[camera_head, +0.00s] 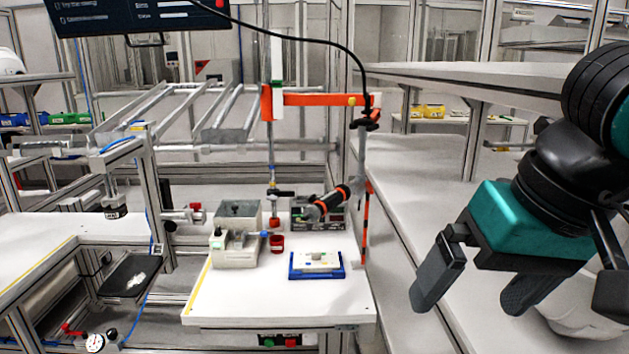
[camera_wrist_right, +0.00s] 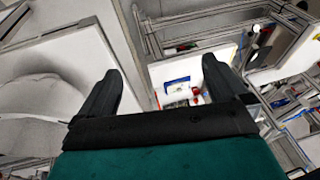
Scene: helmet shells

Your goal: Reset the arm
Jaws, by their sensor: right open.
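My right gripper (camera_head: 475,290) is at the right of the head view, teal with dark fingers. Its two fingers are spread apart with nothing between them. It hangs above the white surface on the right. In the right wrist view the gripper (camera_wrist_right: 160,90) also shows its two fingers wide apart and empty. A white helmet shell (camera_head: 588,305) shows partly behind the gripper at the lower right of the head view. Pale rounded shell shapes (camera_wrist_right: 38,98) also show at the left of the wrist view. My left gripper is in neither view.
A white worktable (camera_head: 270,305) at the centre bears a blue tray (camera_head: 316,276), a red cup (camera_head: 277,243) and a beige box device (camera_head: 236,255). An orange-armed stand (camera_head: 315,99) rises behind it. A long white counter (camera_head: 420,195) runs along the right. Metal frames stand at the left.

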